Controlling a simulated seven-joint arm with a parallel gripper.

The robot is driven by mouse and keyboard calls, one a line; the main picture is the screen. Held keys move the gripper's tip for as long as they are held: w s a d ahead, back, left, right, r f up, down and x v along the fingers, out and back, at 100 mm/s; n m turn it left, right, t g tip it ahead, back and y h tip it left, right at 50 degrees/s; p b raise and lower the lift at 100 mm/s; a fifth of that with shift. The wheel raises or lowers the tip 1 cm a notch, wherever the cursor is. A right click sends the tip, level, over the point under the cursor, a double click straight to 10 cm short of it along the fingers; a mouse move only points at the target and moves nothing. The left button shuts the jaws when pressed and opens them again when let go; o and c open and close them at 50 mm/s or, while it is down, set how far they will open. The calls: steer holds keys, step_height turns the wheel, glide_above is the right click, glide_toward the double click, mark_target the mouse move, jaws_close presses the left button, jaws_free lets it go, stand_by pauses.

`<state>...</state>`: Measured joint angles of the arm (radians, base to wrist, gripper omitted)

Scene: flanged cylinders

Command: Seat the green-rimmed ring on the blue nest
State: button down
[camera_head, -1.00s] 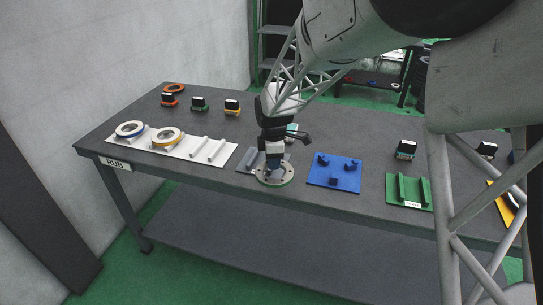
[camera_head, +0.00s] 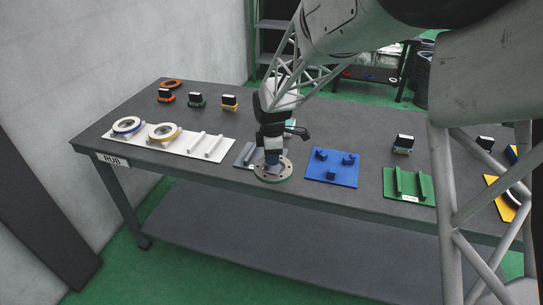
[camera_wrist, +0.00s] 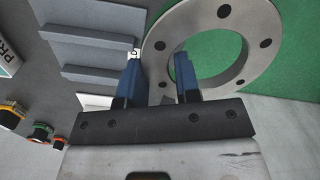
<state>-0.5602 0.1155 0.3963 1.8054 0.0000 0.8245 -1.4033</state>
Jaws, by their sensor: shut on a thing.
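The green-rimmed ring (camera_head: 287,175) is a grey flat flange with bolt holes; it also shows in the wrist view (camera_wrist: 228,12). My gripper (camera_wrist: 158,62) is shut on the ring's wall, with one blue finger inside the bore and the other outside. In the head view my gripper (camera_head: 272,158) points down and holds the ring roughly flat near the table's front edge. Green floor shows through the bore in the wrist view. The blue nest (camera_head: 333,174), a blue plate with three darker posts, lies empty just right of the ring. I cannot tell the ring's exact height.
A grey ridged plate (camera_head: 243,155) lies just left of my gripper. A white tray (camera_head: 188,148) holds a blue-rimmed ring (camera_head: 127,125) and a yellow-rimmed ring (camera_head: 164,132). A green ridged plate (camera_head: 408,185) lies right of the nest. Small labelled blocks stand behind.

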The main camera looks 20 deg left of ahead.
steer(key=w+d+r, duration=0.3)
steer(key=w+d, duration=1.3)
steer(key=d, duration=0.1)
steer(key=shift+w+d+r, duration=0.15)
steer(key=shift+w+d, duration=0.1)
steer(key=shift+d, duration=0.05)
steer(key=shift+f, duration=0.25)
steer(key=shift+f, duration=2.15)
steer(key=shift+f, duration=0.65)
stand_by(2.9)
